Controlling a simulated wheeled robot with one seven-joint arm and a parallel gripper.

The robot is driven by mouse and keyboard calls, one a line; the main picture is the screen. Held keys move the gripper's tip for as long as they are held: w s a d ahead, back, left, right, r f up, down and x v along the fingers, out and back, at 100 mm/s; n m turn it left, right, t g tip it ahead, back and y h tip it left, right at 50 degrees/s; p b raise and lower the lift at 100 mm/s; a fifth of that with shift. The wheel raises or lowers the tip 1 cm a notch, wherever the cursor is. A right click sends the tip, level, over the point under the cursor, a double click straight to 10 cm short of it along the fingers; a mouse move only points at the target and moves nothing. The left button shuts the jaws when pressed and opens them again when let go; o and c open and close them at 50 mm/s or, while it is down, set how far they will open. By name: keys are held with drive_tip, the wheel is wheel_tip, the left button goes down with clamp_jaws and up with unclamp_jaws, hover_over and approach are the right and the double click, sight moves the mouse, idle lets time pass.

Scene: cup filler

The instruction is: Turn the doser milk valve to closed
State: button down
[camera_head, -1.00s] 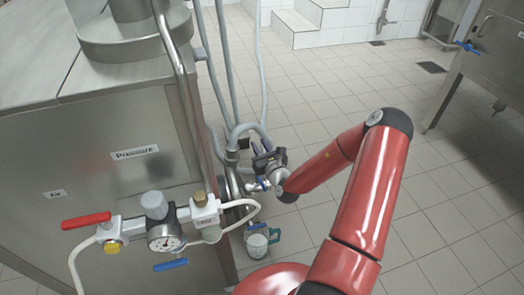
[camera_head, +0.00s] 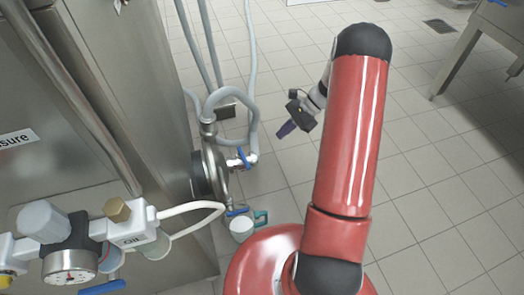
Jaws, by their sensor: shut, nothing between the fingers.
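A round steel pump-like unit (camera_head: 214,168) sits low on the side of the steel machine. A small valve with a blue handle (camera_head: 242,157) is on its right side, by a grey hose. Another blue handle (camera_head: 237,212) sits lower, just above a white jug (camera_head: 242,228) with a teal handle. I cannot tell from any label which is the doser milk valve.
A pressure gauge (camera_head: 70,265) with white fittings, a brass knob and another blue handle (camera_head: 102,287) is at the lower left. Grey hoses (camera_head: 252,70) rise behind the unit. The tiled floor (camera_head: 440,160) to the right is clear. A steel table (camera_head: 470,45) stands far right.

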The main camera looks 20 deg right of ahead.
drive_tip(key=b, duration=0.1)
approach(244, 158)
wheel_tip(244, 158, down, 6)
drive_tip(key=s+a, duration=0.1)
drive_tip(key=a, duration=0.1)
drive_tip(key=shift+s+a+r, duration=0.2)
drive_tip(key=shift+s+a, duration=0.05)
drive_tip(key=shift+a, duration=0.4)
